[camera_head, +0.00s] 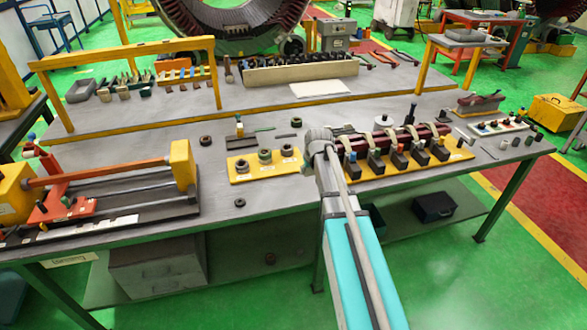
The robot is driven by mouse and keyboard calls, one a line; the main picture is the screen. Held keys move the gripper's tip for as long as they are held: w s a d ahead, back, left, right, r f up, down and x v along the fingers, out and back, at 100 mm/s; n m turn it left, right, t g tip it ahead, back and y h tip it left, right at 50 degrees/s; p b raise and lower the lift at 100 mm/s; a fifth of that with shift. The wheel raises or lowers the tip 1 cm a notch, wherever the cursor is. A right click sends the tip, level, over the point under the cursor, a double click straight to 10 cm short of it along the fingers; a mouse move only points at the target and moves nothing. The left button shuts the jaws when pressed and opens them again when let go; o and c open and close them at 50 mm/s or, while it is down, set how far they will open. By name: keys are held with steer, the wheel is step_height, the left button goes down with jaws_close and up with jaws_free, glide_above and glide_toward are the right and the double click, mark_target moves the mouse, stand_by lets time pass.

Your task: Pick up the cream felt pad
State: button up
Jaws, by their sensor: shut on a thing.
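A flat cream sheet (320,88), which looks like the cream felt pad, lies on the bench in front of a long pale box; I cannot be sure that it is the pad. My gripper (322,137) is at the end of my arm, over the middle of the bench between two yellow-based fixtures. In the picture it is in front of and below the cream sheet, apart from it. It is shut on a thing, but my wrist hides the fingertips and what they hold.
A yellow plate with several dark rings (264,164) is left of my gripper. A yellow-based fixture with a dark red bar (398,139) stands close on the right. A yellow rail frame (130,55) crosses the back left. Bare bench (215,185) shows at centre left.

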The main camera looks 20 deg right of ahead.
steer(key=shift+s+d+r, duration=0.25)
steer(key=shift+d, duration=0.2)
steer(key=shift+s+d+r, duration=0.2)
steer(key=shift+s+d, duration=0.05)
steer(key=shift+d, duration=0.2)
steer(key=shift+a, duration=0.15)
